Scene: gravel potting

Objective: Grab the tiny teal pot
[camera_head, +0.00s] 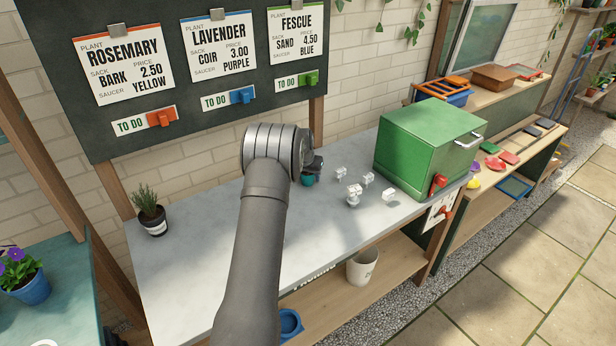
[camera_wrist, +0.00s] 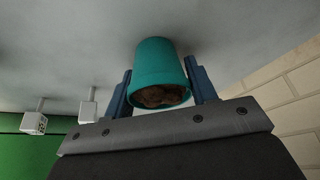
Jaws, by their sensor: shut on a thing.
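The tiny teal pot (camera_wrist: 160,68) is between the two blue fingers of my gripper (camera_wrist: 160,85) in the wrist view, and the fingers are shut on it. Brown soil or similar fill shows in its mouth. In the head view a small part of the teal pot (camera_head: 307,180) shows at the grey bench, just beyond my arm, which hides most of my gripper (camera_head: 310,170). I cannot tell whether the pot touches the bench top.
Several small white blocks (camera_head: 354,194) stand on the grey bench (camera_head: 230,225) right of my gripper, before a green box (camera_head: 430,145) with a red lever. A dark potted plant (camera_head: 150,212) stands at the left end. A board with plant cards (camera_head: 130,65) hangs behind.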

